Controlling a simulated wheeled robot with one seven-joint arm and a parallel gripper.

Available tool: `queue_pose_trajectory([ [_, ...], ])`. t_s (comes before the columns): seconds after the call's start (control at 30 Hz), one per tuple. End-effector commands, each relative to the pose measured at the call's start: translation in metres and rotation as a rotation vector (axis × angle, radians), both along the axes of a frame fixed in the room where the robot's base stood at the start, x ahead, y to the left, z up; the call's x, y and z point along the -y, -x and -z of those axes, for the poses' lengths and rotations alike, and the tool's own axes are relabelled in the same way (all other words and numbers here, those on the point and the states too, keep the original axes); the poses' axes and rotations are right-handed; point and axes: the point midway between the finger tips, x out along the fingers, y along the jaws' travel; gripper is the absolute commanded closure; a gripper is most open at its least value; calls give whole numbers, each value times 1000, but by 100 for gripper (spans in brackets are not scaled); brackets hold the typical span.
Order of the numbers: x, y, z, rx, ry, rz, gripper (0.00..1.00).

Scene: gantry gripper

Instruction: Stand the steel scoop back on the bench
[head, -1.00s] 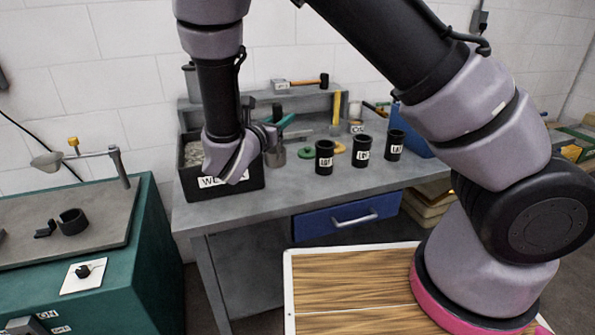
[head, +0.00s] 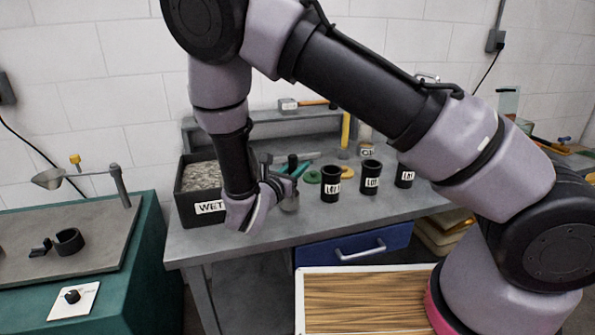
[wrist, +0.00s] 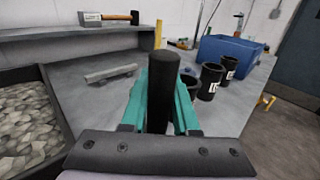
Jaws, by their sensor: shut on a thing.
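The steel scoop (head: 290,202) hangs upright below my gripper (head: 289,170), just right of the WET bin on the bench. My gripper's teal fingers are shut on its black handle, which stands up between them in the wrist view (wrist: 162,88). The scoop's metal cup is partly hidden behind my wrist in the head view and out of sight in the wrist view. Its lower end is close over the bench top (head: 300,225); I cannot tell whether it touches.
The black WET bin (head: 210,208) of stones is close on the left. Black LOT cups (head: 330,186) stand to the right, with green and yellow rings behind. A hammer (head: 303,103) lies on the raised back shelf. Bare bench lies in front of the cups.

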Motion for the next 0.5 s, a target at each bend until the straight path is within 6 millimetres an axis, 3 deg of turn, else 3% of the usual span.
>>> queue_pose_trajectory([
  [0.1, 0, 0, 10, 0, -1, 1, 100],
  [0.4, 0, 0, 12, 1, 0, 1, 100],
  [0.43, 0, 0, 13, 0, 0, 1, 68],
  [0.5, 0, 0, 12, 0, -1, 1, 42],
])
